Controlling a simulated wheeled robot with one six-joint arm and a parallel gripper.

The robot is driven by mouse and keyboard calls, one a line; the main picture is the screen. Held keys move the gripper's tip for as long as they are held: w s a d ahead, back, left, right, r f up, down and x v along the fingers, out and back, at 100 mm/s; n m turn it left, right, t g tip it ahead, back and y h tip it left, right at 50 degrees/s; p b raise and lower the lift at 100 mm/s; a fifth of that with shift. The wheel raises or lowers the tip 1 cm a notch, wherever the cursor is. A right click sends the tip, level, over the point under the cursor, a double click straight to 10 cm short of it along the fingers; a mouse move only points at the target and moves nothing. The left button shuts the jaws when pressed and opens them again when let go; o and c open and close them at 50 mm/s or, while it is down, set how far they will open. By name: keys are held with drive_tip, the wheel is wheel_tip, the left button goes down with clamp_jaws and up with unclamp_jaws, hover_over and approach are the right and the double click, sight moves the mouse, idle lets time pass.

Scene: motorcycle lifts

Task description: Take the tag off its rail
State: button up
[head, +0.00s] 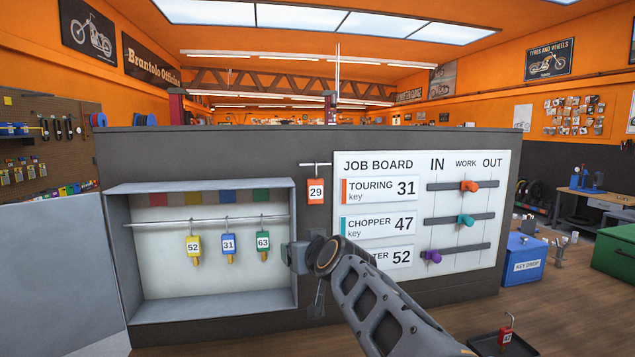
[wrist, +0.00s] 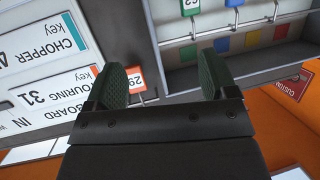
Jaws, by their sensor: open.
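An orange tag marked 29 (head: 316,191) hangs from a short rail (head: 315,164) between the cabinet and the job board. Yellow tag 52 (head: 193,247), blue tag 31 (head: 229,245) and green tag 63 (head: 263,243) hang by hooks from a long rail (head: 215,222) inside the open cabinet. My gripper (head: 300,258) is by the cabinet's right wall, below tag 29 in the picture. In the wrist view its green-padded fingers (wrist: 163,80) are apart and empty. Tag 29 (wrist: 137,79) shows beyond the gap, close to the left finger, partly hidden.
The job board (head: 420,165) has orange, teal and purple sliders on the right. The cabinet's side wall (head: 294,240) stands out beside my gripper. A blue key drop box (head: 524,265) and a dark tray (head: 500,346) with a red tag are at right.

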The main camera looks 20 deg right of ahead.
sight(316, 184)
drive_tip(key=w+d+r+m+t+h+p, duration=0.1)
drive_tip(key=w+d+r+m+t+h, duration=0.15)
drive_tip(key=d+r, duration=0.55)
drive_tip(key=shift+n+t+h, duration=0.25)
drive_tip(key=shift+h, duration=0.4)
drive_tip(key=w+r, duration=0.1)
drive_tip(key=w, duration=0.4)
drive_tip(key=w+r, duration=0.1)
drive_tip(key=w, duration=0.1)
drive_tip(key=shift+w+a+r+p, duration=0.1)
drive_tip(key=shift+w+r+p, duration=0.05)
drive_tip(key=shift+r+p, duration=0.2)
drive_tip(key=shift+f+p+x, duration=0.15)
drive_tip(key=shift+p+x, duration=0.25)
drive_tip(key=shift+x, duration=1.25)
drive_tip(key=shift+f+p+x, duration=0.1)
drive_tip(key=shift+p+x, duration=0.25)
drive_tip(key=shift+x, duration=1.25)
drive_tip(key=shift+a, duration=0.1)
drive_tip(key=c, duration=1)
drive_tip(key=shift+r, duration=0.25)
